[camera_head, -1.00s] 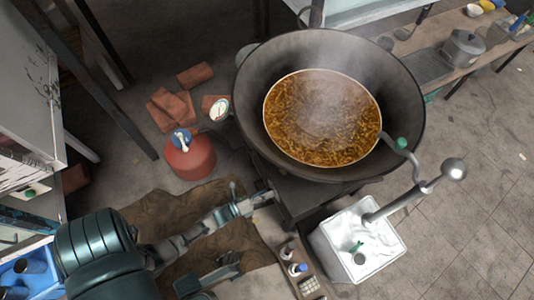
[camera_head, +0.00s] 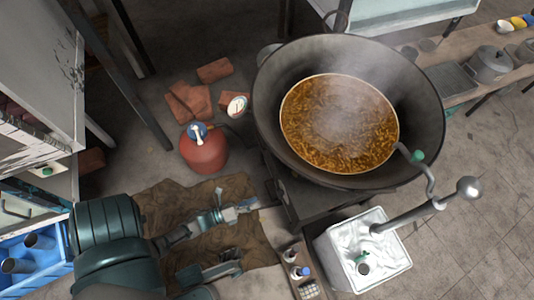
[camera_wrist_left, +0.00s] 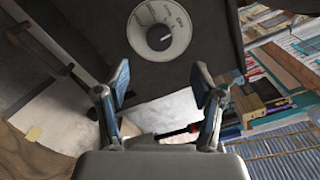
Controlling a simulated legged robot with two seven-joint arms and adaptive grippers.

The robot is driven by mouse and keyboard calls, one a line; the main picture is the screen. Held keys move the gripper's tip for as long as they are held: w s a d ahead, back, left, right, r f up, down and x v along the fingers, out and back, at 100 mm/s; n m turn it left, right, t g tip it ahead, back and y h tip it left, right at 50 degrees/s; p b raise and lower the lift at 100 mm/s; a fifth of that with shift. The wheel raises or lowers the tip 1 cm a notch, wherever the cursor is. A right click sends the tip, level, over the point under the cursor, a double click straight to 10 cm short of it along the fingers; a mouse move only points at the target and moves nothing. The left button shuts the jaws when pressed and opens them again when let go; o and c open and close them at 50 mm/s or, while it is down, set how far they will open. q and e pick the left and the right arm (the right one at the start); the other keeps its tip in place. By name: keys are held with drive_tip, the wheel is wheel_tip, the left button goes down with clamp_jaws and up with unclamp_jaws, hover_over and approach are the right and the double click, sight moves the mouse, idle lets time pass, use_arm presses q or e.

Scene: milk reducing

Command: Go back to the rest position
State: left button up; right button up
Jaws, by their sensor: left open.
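My left gripper (camera_head: 238,236) is at the lower left of the head view, above a brown cloth on the floor. In the left wrist view, its two fingers (camera_wrist_left: 160,84) stand wide apart with nothing between them. Beyond them is a dark panel with a round, pale control knob (camera_wrist_left: 160,36). A big dark wok (camera_head: 430,95) with steaming brown contents (camera_head: 335,130) stands right of and beyond the gripper, apart from it. My right gripper is not in view.
A red gas cylinder (camera_head: 204,153) stands beyond the gripper. A white container (camera_head: 385,255) stands right, below a metal crank arm. A narrow shelf (camera_head: 312,272) holds small bottles. A blue crate (camera_head: 50,262) is left. Bricks (camera_head: 190,98) lie behind; floor at right is clear.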

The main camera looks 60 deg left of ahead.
use_arm(q)
drive_tip(key=shift+s, duration=1.25)
